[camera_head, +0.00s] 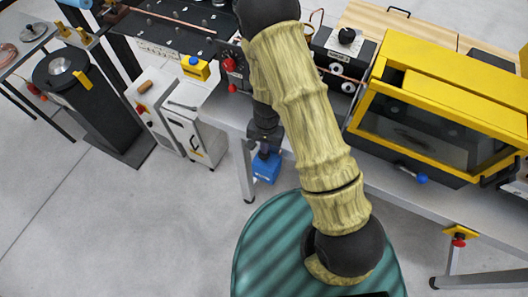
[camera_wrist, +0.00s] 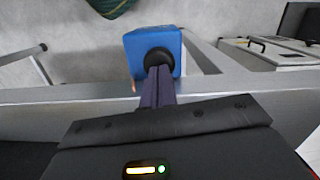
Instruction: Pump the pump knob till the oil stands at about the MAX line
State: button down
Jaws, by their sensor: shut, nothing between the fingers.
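A blue block (camera_wrist: 135,46) with a round black knob (camera_wrist: 158,57) on its face shows in the wrist view; it looks like the pump and its knob. In the head view the blue block (camera_head: 267,168) sits low at the bench's front edge, below my gripper (camera_head: 264,151). My gripper is shut and empty. Its dark fingers (camera_wrist: 158,72) in the wrist view reach to the black knob and overlap it; I cannot tell whether they touch or press it. No oil level or MAX line can be made out.
The grey bench (camera_head: 217,107) runs along my front. A yellow-framed cabinet (camera_head: 448,92) stands on it at right, near my arm. A red knob (camera_head: 229,65) and a yellow box with a blue button (camera_head: 195,68) are at left. Open floor (camera_head: 170,225) lies front left.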

jog(key=shift+r, duration=0.1)
jog(key=shift+w+d+r+p, duration=0.3)
jog(key=shift+w+p, duration=0.25)
jog(key=shift+w, duration=0.1)
jog(key=shift+w+d+r+p, duration=0.25)
jog(key=shift+w+p, duration=0.25)
jog(key=shift+w, duration=0.1)
jog(key=shift+w+d+f, duration=0.1)
jog(key=shift+w+f, duration=0.05)
jog(key=shift+w, duration=0.05)
jog(key=shift+r, duration=0.2)
notch_tip(320, 180, up, 17)
jog(key=w+b, duration=0.1)
jog(key=b, duration=0.2)
jog(key=shift+w+d+b, duration=0.25)
jog(key=shift+w+b, duration=0.05)
dwell(0.3)
